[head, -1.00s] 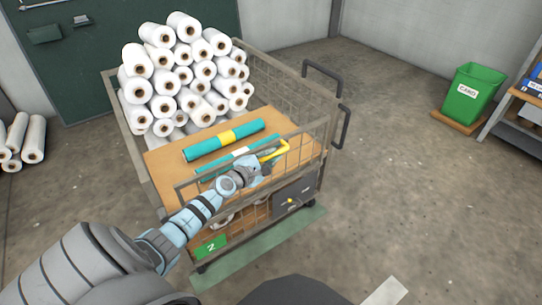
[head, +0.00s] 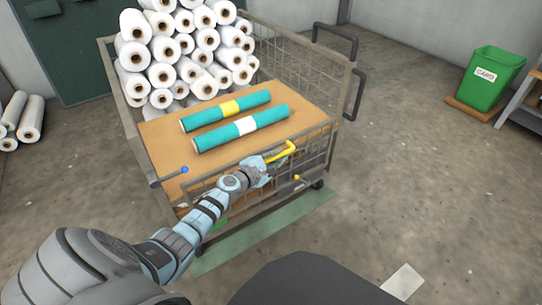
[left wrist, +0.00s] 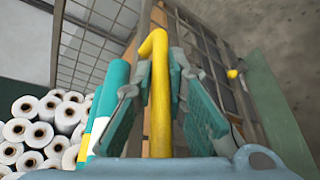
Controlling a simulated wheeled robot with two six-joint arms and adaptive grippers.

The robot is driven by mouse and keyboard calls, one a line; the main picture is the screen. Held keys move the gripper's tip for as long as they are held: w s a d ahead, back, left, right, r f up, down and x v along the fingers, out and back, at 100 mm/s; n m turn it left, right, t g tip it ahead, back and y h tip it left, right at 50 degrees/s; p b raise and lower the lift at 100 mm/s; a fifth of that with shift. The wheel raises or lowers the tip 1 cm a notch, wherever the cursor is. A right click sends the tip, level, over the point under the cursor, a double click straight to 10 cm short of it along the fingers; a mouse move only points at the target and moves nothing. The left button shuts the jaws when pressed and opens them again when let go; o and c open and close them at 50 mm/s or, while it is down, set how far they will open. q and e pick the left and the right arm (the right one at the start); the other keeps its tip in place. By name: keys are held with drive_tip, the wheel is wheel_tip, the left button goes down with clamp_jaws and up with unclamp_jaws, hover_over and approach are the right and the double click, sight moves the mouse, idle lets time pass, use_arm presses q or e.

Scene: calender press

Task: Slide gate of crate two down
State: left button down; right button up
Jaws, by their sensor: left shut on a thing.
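Crate two is a grey wire-mesh cart (head: 128,150) with a brown board (head: 160,150) inside. Its mesh gate (head: 318,148) is on the near side, its top rail below the board's rolls. A bent yellow handle (head: 285,150) is on the gate. My left gripper (head: 266,168) is shut on this handle; in the left wrist view (left wrist: 160,95) the handle (left wrist: 157,85) stands between its fingers. My right gripper is out of view.
Two teal rolls (head: 240,128) lie on the board, with white rolls (head: 160,72) stacked behind. A blue-tipped lever (head: 184,170) is at the near left corner and a yellow knob (head: 297,178) low on the gate. A green bin (head: 489,80) stands far right.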

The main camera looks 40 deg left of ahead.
use_arm(q)
drive_tip(key=shift+a, duration=0.1)
drive_tip(key=c, duration=1.6)
unclamp_jaws()
drive_tip(key=v, duration=0.7)
drive_tip(key=shift+s+r, duration=0.1)
drive_tip(key=shift+s, duration=0.2)
